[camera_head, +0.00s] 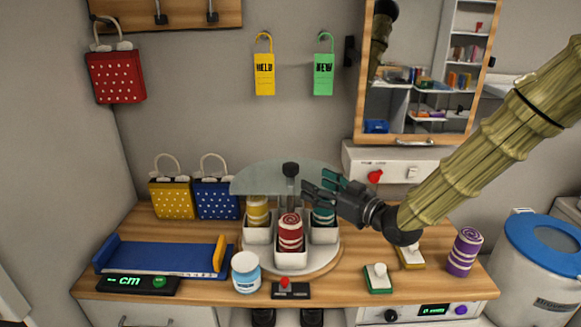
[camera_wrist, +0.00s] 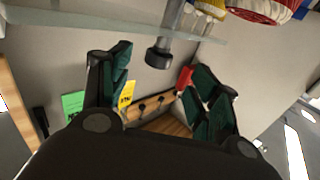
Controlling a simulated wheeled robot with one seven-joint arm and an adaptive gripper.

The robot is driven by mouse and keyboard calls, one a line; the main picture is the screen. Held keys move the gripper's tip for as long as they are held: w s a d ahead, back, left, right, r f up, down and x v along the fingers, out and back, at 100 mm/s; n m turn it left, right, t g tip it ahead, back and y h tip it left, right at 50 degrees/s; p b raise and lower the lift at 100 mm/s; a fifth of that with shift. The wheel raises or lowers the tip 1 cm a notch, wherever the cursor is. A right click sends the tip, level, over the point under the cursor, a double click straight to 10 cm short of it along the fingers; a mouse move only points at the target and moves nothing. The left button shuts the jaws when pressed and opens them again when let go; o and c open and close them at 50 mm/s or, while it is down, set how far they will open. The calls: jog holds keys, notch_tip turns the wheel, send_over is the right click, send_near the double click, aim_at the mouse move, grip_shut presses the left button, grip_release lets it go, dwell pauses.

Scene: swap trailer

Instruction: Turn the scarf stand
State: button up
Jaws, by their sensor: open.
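My gripper (camera_head: 316,186) is open, just right of the post below the knob's height. In the wrist view the knob (camera_wrist: 158,58) appears between the open fingers; contact cannot be told.
A blue tray (camera_head: 160,257), a white jar (camera_head: 246,272) and a red-button box (camera_head: 290,289) stand near the stand's left and front. Two stampers (camera_head: 377,278) and a purple roll (camera_head: 464,252) are to the right. A mirror cabinet (camera_head: 355,100) hangs behind.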

aim_at(291, 171)
jog(key=p+x, duration=0.2)
jog(key=x, duration=0.8)
jog(key=shift+p, duration=0.35)
grip_shut()
